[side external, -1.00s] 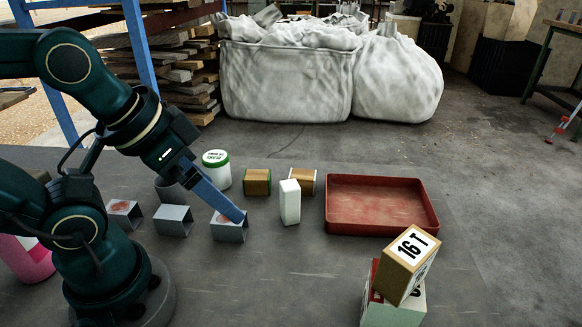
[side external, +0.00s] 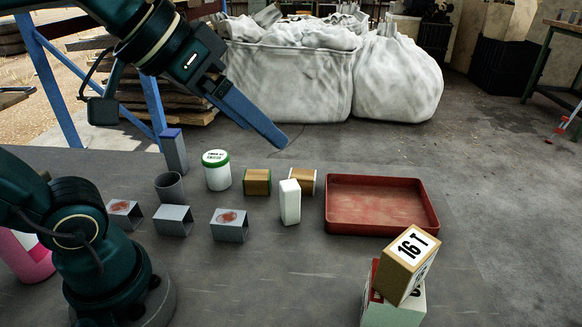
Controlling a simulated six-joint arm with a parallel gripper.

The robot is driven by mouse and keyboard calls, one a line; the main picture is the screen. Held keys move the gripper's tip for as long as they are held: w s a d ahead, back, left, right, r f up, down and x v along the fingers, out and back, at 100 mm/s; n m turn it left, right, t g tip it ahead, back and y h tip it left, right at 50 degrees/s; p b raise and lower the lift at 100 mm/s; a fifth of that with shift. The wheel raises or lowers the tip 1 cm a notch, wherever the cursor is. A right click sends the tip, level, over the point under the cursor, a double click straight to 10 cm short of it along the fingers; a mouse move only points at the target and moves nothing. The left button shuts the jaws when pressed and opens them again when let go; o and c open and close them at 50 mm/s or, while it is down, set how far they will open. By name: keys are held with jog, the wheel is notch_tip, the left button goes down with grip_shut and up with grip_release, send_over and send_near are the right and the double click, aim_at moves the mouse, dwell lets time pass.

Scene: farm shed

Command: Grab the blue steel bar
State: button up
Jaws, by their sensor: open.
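In the side external view, an upright grey steel bar with a blue top (side external: 174,152) stands at the back left of the work surface, behind a short grey tube. It is the only bar there with blue on it. My gripper (side external: 278,138) is raised above the surface, to the right of the bar and apart from it. Its long blue-grey fingers point down to the right, seen nearly side-on. It is open, and I see nothing held between the fingers.
Grey square tubes (side external: 229,225) and a round grey tube (side external: 170,187) stand left of centre. A white jar with a green lid (side external: 216,172), wooden blocks (side external: 257,182) and a white block (side external: 290,202) stand mid-surface. A red tray (side external: 380,205) lies right, stacked blocks (side external: 408,262) in front.

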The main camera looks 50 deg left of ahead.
jog(key=w+a+r+n+t+y, duration=0.1)
jog(key=w+a+r+n+t, duration=0.3)
jog(key=w+r, duration=0.55)
jog(key=w+a+r+n+t+y, duration=0.2)
jog(key=w+a+r+t, duration=0.25)
jog(key=w+r, duration=0.45)
jog(key=w+a+n+g+y, duration=0.1)
jog(key=a+n+g+y, duration=0.4)
jog(key=a+n+y, duration=1.1)
jog(key=n+g+h, duration=0.5)
jog(key=g+h, duration=0.4)
jog(key=g, duration=1.1)
send_over(181, 145)
notch_tip(181, 145, down, 23)
jog(key=f, duration=1.5)
jog(key=shift+s+f, duration=0.15)
jog(key=shift+s, duration=0.05)
jog(key=shift+x, duration=2.55)
